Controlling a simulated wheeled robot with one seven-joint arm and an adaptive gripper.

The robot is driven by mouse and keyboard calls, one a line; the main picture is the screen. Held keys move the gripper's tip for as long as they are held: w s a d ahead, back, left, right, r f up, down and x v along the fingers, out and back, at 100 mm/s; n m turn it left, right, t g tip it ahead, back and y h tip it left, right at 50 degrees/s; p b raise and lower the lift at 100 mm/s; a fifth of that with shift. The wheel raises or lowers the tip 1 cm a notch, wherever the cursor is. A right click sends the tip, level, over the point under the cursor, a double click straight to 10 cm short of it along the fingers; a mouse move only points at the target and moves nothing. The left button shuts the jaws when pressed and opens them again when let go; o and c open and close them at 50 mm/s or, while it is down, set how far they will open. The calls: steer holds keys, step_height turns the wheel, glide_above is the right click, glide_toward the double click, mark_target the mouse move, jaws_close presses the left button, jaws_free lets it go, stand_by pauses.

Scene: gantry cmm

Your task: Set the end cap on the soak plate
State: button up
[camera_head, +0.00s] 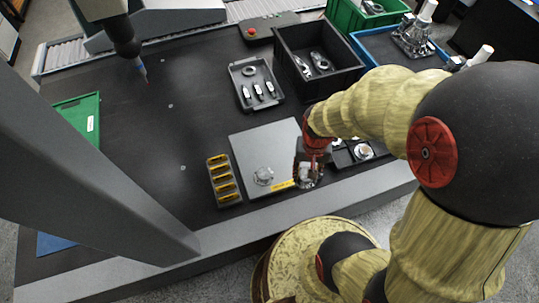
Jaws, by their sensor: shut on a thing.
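The soak plate (262,146) is a flat grey square plate with a yellow label at its front edge, near the front of the dark table. A round silvery part (263,176) sits on its front left area. My gripper (309,183) is at the plate's right front edge, pointing down, and is shut on a small pale metallic piece that seems to be the end cap (305,173). The fingers and arm hide most of that piece. I cannot tell whether it touches the plate.
A narrow tray of yellow pieces (222,182) stands left of the plate. A dark tray with a silvery part (362,151) is partly behind my arm. Behind are a grey parts tray (257,105) and a black bin (311,43). A probe (143,72) hangs over the back left; the left-centre table is mostly clear.

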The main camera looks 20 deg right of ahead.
steer(key=shift+w+d+f, duration=0.1)
steer(key=shift+w+f, duration=0.05)
steer(key=shift+w, duration=0.1)
steer(key=w+d+f+b, duration=0.1)
steer(key=w+f, duration=0.2)
steer(key=w, duration=0.1)
steer(key=w+d+f+b, duration=0.1)
steer(key=w+f+b, duration=0.1)
steer(key=w+f, duration=0.1)
steer(key=w+d+f+b, duration=0.1)
steer(key=w+f, duration=0.1)
steer(key=w, duration=0.3)
steer(key=shift+w+f+b, duration=0.2)
steer(key=shift+f+b, duration=0.15)
steer(key=shift+f, duration=0.05)
steer(key=shift+w+f+b, duration=0.2)
steer(key=shift+f+b, duration=0.25)
steer(key=shift+f, duration=0.55)
steer(key=shift+w+f+b, duration=0.2)
steer(key=shift+f+b, duration=0.25)
steer(key=shift+f, duration=0.5)
steer(key=shift+f, duration=0.15)
steer(key=o, duration=1.3)
